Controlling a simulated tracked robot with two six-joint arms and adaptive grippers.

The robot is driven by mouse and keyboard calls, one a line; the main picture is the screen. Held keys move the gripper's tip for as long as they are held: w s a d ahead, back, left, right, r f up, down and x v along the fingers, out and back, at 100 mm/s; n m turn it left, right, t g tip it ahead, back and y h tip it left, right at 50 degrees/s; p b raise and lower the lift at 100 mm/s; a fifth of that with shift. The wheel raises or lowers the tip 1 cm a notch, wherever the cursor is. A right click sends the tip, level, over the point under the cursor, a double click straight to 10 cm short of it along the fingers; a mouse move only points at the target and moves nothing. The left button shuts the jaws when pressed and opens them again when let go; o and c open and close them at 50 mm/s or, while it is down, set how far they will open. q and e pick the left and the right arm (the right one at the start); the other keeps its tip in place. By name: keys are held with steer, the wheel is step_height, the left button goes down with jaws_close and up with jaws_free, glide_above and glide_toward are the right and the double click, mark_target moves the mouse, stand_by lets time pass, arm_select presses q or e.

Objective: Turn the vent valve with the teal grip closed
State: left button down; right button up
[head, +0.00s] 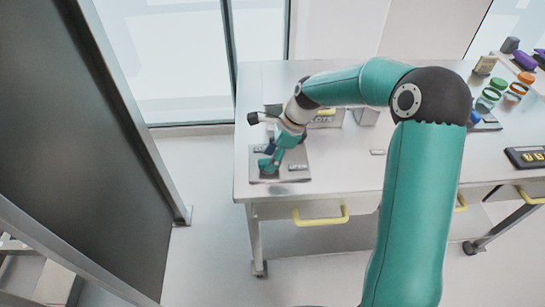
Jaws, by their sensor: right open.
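The vent valve with the teal grip (267,166) sits on a grey plate (294,174) near the left front corner of the bench. My right arm reaches over the bench from the lower right. Its gripper (275,154) points down at the valve, with the jaws open. The fingers are small here and partly cover the valve, so I cannot tell whether they touch the grip or how far the grip is turned. My left gripper is not in view.
The grey bench (345,172) has bare room right of the valve plate. A box with a yellow handle (326,112) stands behind my gripper. Teal and orange rings (488,97) and other small items lie at the right. A dark panel (85,130) stands left of the bench.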

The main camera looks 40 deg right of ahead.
steer(key=shift+x, duration=0.75)
steer(key=shift+c, duration=0.3)
